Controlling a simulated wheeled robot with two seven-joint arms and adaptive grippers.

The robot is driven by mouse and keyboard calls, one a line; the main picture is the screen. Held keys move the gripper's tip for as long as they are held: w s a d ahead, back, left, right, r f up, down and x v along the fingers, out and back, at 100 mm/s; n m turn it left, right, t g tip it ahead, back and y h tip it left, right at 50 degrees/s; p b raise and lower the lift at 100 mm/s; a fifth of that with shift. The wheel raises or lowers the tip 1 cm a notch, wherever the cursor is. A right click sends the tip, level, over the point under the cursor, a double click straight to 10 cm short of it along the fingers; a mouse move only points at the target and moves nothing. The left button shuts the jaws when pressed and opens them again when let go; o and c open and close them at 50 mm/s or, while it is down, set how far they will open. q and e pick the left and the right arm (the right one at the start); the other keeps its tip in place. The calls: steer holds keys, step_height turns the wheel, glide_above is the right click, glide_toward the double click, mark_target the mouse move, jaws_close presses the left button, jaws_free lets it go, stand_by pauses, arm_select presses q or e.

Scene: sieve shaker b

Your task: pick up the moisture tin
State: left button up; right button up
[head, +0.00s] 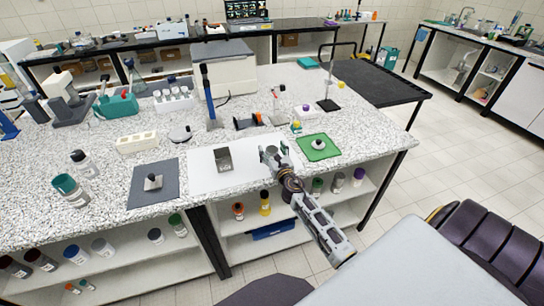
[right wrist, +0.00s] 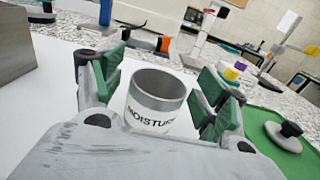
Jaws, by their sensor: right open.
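The moisture tin (right wrist: 156,101) is a small round metal tin, open at the top, with a white label reading "MOISTURE". It stands upright on the white sheet (head: 205,182), shown in the right wrist view. My right gripper (head: 273,151) is open at the right end of that sheet. In the right wrist view its green-padded fingers (right wrist: 160,100) stand on either side of the tin, with a visible gap at each side. In the head view the gripper largely hides the tin. My left gripper is not in view.
A grey metal block (head: 223,160) stands on the sheet, left of my right gripper. A green mat (head: 330,153) with a knobbed round piece (head: 318,144) lies at the right. A grey mat (head: 141,196) lies at the left. An orange-ended black item (head: 248,121) lies behind the sheet.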

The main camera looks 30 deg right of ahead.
steer(key=shift+w, duration=0.1)
stand_by(0.4)
steer(key=c, duration=0.9)
